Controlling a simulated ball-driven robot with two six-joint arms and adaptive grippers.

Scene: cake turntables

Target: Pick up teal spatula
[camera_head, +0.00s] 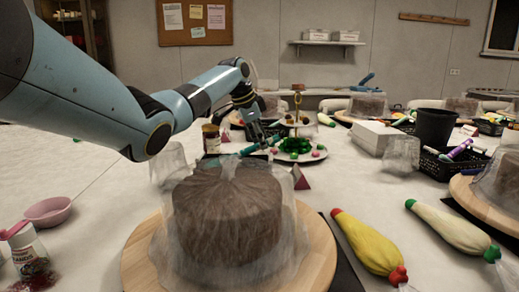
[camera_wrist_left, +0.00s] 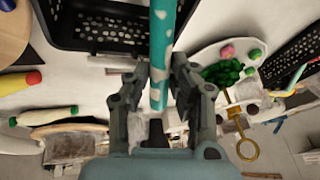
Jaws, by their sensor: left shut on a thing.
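The teal spatula (camera_wrist_left: 159,45) shows in the left wrist view as a teal rod with pale patches. It runs down from the top edge into the gap between the fingers of my left gripper (camera_wrist_left: 158,80). The fingers are shut on it from both sides. In the head view my left gripper (camera_head: 257,132) is beyond the wrapped cake, beside the tiered stand, with a small teal piece of the spatula (camera_head: 249,150) showing below it. The spatula's far end is out of the wrist view. My right gripper is not in view.
A plastic-wrapped cake (camera_head: 230,215) on a round wooden board (camera_head: 322,262) fills the front. The tiered stand (camera_head: 312,154) with green sweets is close to my left gripper. Yellow (camera_head: 368,243) and white (camera_head: 450,228) piping bags lie right. A black basket (camera_head: 438,168) stands farther right.

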